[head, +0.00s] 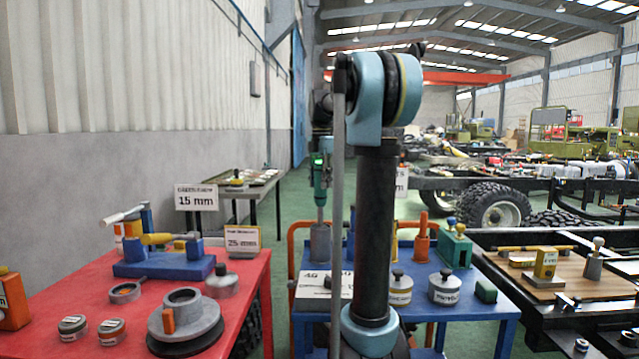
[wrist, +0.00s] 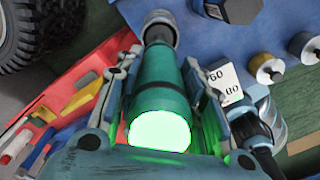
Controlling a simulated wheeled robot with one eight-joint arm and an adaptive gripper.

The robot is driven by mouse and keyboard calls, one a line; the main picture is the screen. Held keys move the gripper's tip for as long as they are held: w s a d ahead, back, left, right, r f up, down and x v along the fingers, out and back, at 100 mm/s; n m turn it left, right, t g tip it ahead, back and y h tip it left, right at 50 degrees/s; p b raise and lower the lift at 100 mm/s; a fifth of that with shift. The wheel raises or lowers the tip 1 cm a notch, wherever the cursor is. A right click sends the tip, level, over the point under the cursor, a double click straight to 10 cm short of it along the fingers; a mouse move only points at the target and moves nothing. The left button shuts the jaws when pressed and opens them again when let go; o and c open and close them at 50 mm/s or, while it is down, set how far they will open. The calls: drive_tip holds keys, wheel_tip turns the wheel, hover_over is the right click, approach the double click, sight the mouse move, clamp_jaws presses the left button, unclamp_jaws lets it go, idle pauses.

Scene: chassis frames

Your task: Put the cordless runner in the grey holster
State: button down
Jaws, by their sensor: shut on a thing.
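The cordless runner (head: 320,182) is a green tool with a glowing green end; it hangs upright, light end up, left of my arm in the head view. In the wrist view the runner (wrist: 160,85) lies between the fingers of my gripper (wrist: 166,92), which is shut on it. A grey upright cylinder (head: 320,243), which looks like the grey holster, stands at the blue table's far left, directly below the runner in the head view. A grey round part (wrist: 160,28) shows at the runner's far end in the wrist view. I cannot tell whether the runner's nose is inside the holster.
A red table (head: 250,300) at left carries a blue fixture (head: 165,262) and a grey round part (head: 185,318). My arm hides the blue table's middle.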

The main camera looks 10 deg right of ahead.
drive_tip(key=c, duration=1)
unclamp_jaws()
drive_tip(key=shift+c, duration=0.2)
wheel_tip(320, 180, up, 12)
drive_tip(key=shift+r, duration=0.1)
